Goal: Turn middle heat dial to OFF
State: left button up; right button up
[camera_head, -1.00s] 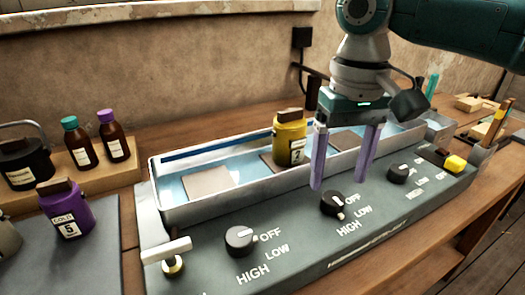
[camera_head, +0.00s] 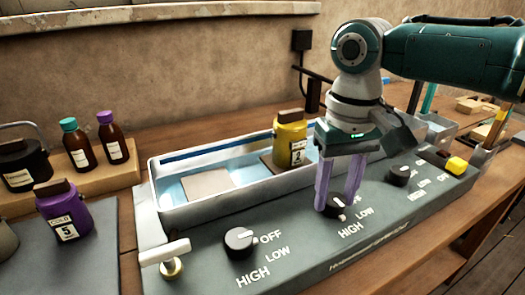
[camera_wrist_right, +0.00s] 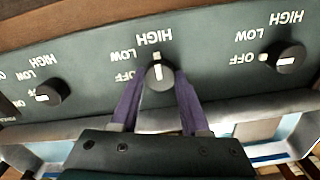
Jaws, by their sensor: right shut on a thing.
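The middle heat dial (camera_head: 334,207) is a round black knob with a white mark, on the sloped grey-green panel (camera_head: 310,252). In the right wrist view the middle dial (camera_wrist_right: 160,76) has its white mark pointing towards HIGH. My right gripper (camera_head: 337,205) comes down from above and is shut on this dial, with one purple finger on each side. In the right wrist view my right gripper (camera_wrist_right: 156,84) partly hides the dial's lower edge. In the head view the fingers hide part of the knob. My left gripper is not in view.
The left dial (camera_head: 239,243) and the right dial (camera_head: 399,173) flank it. A white T-handle (camera_head: 170,258) stands at the panel's left end and a yellow button (camera_head: 456,165) at its right. Behind is a tray (camera_head: 163,208) with a yellow bottle (camera_head: 290,146).

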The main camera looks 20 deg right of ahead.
grip_shut()
jog(key=shift+r+n, duration=0.1)
jog(key=shift+n, duration=0.2)
jog(key=shift+p, duration=0.4)
jog(key=shift+n+p, duration=0.65)
jog(key=shift+n, duration=0.55)
jog(key=n+p, duration=0.1)
jog(key=n, duration=0.2)
jog(key=shift+n, duration=0.3)
jog(key=n+p, duration=0.1)
jog(key=n, duration=0.4)
jog(key=shift+n, duration=0.3)
jog(key=n, duration=0.5)
jog(key=shift+n, duration=0.4)
